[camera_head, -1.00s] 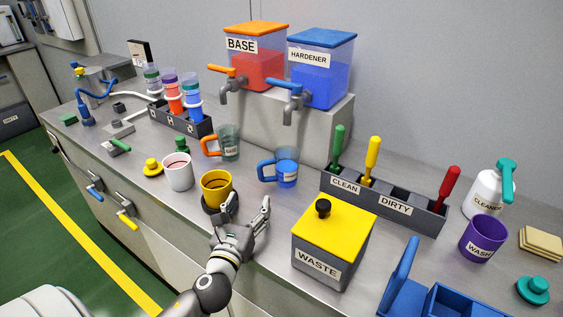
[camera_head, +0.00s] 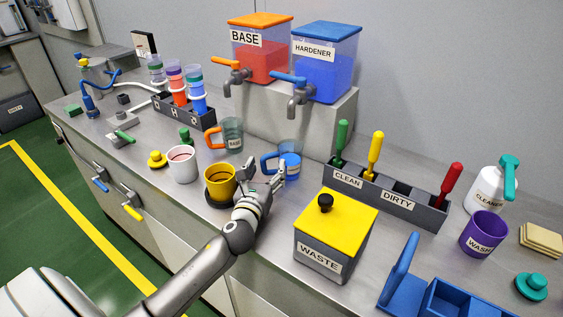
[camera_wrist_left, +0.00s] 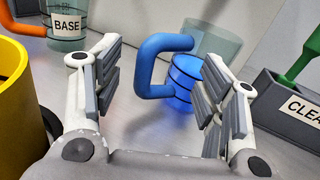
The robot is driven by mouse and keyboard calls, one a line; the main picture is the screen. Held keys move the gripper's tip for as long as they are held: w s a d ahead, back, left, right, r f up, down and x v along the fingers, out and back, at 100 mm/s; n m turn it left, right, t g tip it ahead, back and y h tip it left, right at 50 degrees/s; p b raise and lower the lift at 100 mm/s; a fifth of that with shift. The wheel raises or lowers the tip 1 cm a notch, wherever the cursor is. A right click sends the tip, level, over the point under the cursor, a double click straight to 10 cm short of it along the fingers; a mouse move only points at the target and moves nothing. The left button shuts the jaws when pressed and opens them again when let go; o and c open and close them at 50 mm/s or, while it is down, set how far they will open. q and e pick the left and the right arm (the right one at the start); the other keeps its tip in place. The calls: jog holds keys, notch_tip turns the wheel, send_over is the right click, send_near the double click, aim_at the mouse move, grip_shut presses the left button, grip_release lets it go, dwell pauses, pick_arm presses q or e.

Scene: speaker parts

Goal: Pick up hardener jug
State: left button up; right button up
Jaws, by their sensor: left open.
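The hardener jug (camera_head: 289,165) is a clear jug with a blue handle and a blue lower part, standing on the counter below the hardener tank. My left gripper (camera_head: 266,176) is open just in front of it, partly hiding its lower side. In the left wrist view the jug (camera_wrist_left: 184,85) appears ahead, with its blue handle (camera_wrist_left: 150,62) between the two fingers of the gripper (camera_wrist_left: 158,98). The right finger overlaps the jug's blue part in that view. I cannot tell whether any finger touches it. My right gripper is not in view.
The yellow cup (camera_head: 221,182) stands close left of my left gripper. The base jug (camera_head: 232,134) with orange handle is behind it. The yellow-lidded waste box (camera_head: 335,230) is at front right. The clean/dirty tool holder (camera_head: 409,201) stands right of the jug.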

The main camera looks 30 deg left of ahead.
pick_arm(q)
jog(key=shift+w+a, duration=0.15)
jog(key=shift+w, duration=0.35)
grip_shut()
